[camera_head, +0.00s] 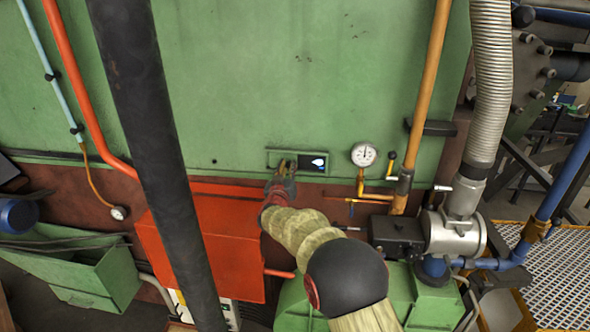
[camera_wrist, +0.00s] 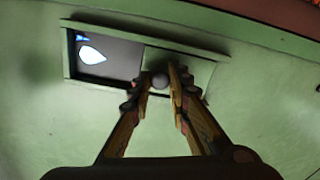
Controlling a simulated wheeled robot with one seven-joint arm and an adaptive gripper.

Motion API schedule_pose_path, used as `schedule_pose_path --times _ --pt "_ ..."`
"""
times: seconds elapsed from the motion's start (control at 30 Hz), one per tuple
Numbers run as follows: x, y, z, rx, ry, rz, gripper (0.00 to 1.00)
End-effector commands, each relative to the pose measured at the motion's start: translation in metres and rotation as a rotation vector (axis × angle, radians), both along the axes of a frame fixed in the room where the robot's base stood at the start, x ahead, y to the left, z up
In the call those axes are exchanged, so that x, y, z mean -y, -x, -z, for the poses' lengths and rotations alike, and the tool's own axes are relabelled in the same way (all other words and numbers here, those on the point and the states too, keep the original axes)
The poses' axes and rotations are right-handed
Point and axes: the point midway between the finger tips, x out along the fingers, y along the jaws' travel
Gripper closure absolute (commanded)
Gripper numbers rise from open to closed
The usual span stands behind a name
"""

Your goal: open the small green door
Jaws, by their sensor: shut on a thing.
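The small green door (camera_wrist: 188,62) is a flat panel in a raised rectangular frame (camera_wrist: 66,50) on the green wall. It covers one part of the frame, on the right in the wrist view. The rest is a dark opening (camera_wrist: 108,60) with a bright white and blue patch; it also shows right of my gripper in the head view (camera_head: 316,163). My gripper (camera_wrist: 167,77) has its fingers on either side of a round grey knob (camera_wrist: 160,81) on the door, shut on it. In the head view, my gripper (camera_head: 286,164) hides most of the door.
A pressure gauge (camera_head: 364,155) and yellow pipe fittings stand right of the frame. A red box (camera_head: 215,245) sits below left. A thick dark pipe (camera_head: 150,130) crosses the left side. A ribbed hose (camera_head: 491,90) runs down at right.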

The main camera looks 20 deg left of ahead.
Motion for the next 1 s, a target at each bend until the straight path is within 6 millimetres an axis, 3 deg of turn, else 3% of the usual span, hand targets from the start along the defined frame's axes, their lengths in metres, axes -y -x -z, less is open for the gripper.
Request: schedule_pose_path --times 0.33,0.37,0.6,1.0 --pt "-0.0017 0.0004 0.0003 -0.001 0.000 0.000 1.00" --pt "-0.0017 0.0004 0.0003 -0.001 0.000 0.000 0.80" --pt "-0.0017 0.0004 0.0004 -0.001 0.000 0.000 0.67" --pt "-0.0014 0.0019 0.0002 -0.001 0.000 0.000 0.63"
